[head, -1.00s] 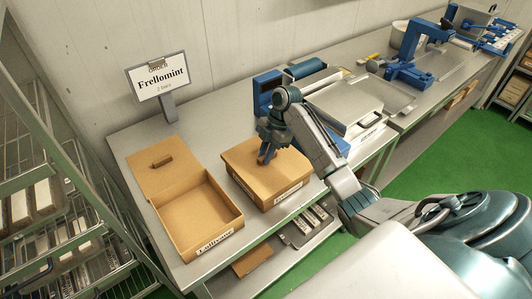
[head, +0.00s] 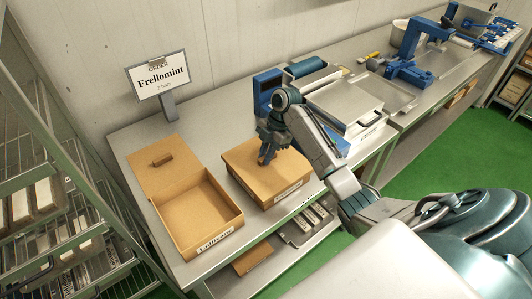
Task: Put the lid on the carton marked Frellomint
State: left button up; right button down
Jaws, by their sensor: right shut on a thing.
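The carton on the right (head: 268,197) stands on the steel table with a label on its front that looks like Frellomint but is too small to read surely. Its brown lid (head: 288,165) lies over its top and looks seated, or very nearly so. My right gripper (head: 264,158) is above the lid and shut on the lid's handle, which the fingers mostly hide. My left gripper is not in view.
An open, empty carton (head: 198,252) with a different label stands to the left. A loose lid with a handle (head: 157,176) lies behind it. A Frellomint order sign (head: 159,80) stands at the back. Blue machines fill the table's right side.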

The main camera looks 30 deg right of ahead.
jog(key=c, duration=0.9)
grip_release()
notch_tip(320, 180, up, 6)
jog(key=p, duration=0.4)
jog(key=shift+f+p, duration=0.25)
jog(key=shift+p, duration=0.15)
jog(key=shift+r, duration=1.25)
